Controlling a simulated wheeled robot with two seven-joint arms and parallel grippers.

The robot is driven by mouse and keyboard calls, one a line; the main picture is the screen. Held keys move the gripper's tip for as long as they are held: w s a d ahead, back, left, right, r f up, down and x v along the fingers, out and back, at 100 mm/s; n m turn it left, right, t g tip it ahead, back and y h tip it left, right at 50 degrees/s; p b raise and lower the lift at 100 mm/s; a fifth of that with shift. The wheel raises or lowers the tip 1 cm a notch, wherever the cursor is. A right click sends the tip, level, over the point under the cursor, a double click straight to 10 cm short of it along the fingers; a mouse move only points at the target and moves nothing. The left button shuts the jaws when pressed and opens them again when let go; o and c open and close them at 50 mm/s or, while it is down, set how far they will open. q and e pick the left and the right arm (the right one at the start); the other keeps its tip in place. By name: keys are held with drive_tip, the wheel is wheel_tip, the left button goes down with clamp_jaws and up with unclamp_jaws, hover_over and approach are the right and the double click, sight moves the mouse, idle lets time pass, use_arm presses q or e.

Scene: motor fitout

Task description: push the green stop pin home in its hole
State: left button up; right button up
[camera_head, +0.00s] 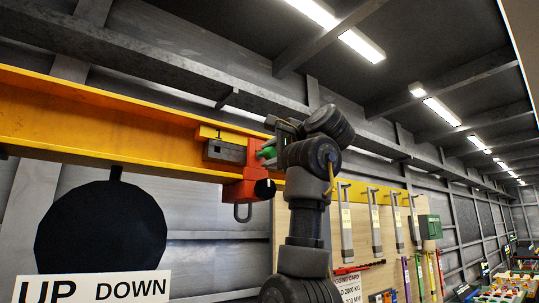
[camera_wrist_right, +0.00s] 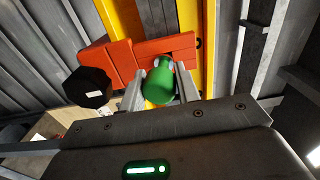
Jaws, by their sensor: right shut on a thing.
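The green stop pin (camera_wrist_right: 159,86) is between the two fingers of my right gripper (camera_wrist_right: 160,84) in the right wrist view. The fingers are shut on its rounded green head. Its far end points at the orange-red block (camera_wrist_right: 117,62) on the yellow beam. The hole and the pin's tip are hidden, so I cannot tell how deep the pin sits. In the head view the green pin (camera_head: 267,153) shows beside the orange-red trolley block (camera_head: 248,189), with my right gripper (camera_head: 277,147) at it from the right. My left gripper is not in view.
The yellow beam (camera_head: 100,118) runs across behind the block, with a grey box (camera_head: 226,151) beside it. A black knob (camera_wrist_right: 87,87) sticks out close to the right fingers. A tool board (camera_head: 350,235) hangs behind my right arm. A large black disc (camera_head: 100,228) is at the lower left.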

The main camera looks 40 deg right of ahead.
drive_tip(key=shift+s+f, duration=0.1)
drive_tip(key=shift+f, duration=0.05)
clamp_jaws()
drive_tip(key=shift+s+b, duration=0.2)
drive_tip(key=shift+b, duration=0.1)
drive_tip(key=shift+s+b, duration=1.05)
drive_tip(key=shift+s, duration=0.7)
drive_tip(key=shift+s+f+b, duration=0.2)
drive_tip(key=shift+s+b, duration=0.1)
drive_tip(key=shift+b, duration=0.2)
drive_tip(key=s, duration=0.1)
drive_tip(key=s+b, duration=0.1)
drive_tip(key=s, duration=0.3)
drive_tip(key=shift+a+r+b, duration=0.1)
drive_tip(key=shift+r+b, duration=0.15)
drive_tip(key=shift+b, duration=0.1)
drive_tip(key=shift+r, duration=0.1)
